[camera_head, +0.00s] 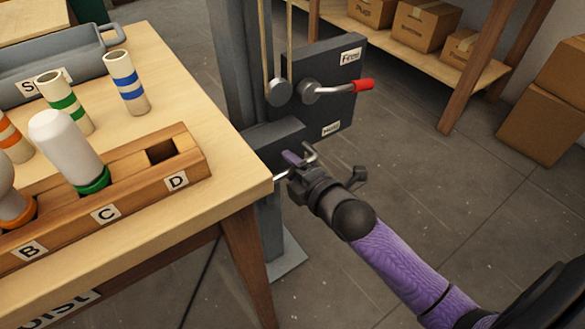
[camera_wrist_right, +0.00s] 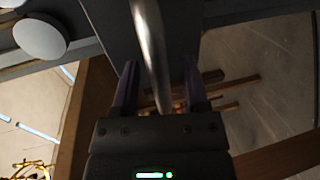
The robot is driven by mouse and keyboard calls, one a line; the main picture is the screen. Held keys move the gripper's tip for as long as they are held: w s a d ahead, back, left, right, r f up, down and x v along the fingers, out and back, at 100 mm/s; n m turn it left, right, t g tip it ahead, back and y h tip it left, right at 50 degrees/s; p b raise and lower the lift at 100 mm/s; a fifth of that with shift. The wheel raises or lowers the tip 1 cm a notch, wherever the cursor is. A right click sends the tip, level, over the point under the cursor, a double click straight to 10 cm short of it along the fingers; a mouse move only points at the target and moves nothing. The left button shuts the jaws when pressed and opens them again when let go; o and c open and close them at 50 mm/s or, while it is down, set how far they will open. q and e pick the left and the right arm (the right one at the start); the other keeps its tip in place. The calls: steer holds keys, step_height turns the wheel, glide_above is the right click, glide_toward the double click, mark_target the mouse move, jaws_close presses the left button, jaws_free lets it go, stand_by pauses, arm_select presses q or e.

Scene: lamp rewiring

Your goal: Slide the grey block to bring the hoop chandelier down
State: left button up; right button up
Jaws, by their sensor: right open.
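The grey block (camera_head: 268,137) sits low on the grey post, with a dark panel (camera_head: 325,75) behind it. A bare metal handle (camera_head: 311,153) stands out from the block's front. My right gripper (camera_head: 300,162) is at this handle, jaws open. In the right wrist view the metal bar (camera_wrist_right: 152,45) runs between the two purple fingers of the gripper (camera_wrist_right: 158,88), with a gap at each side. A brass-coloured tangle (camera_wrist_right: 28,168) at that view's lower left may be the hoop chandelier; I cannot tell. My left gripper is out of view.
A red-tipped lever (camera_head: 345,87) on a round hub and a rope pulley (camera_head: 278,92) sit above the block. The wooden table (camera_head: 200,215) with a rack (camera_head: 150,195) of bulbs is close on the left. Floor to the right is clear up to shelves and boxes (camera_head: 545,125).

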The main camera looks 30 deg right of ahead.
jaws_close()
stand_by(1.3)
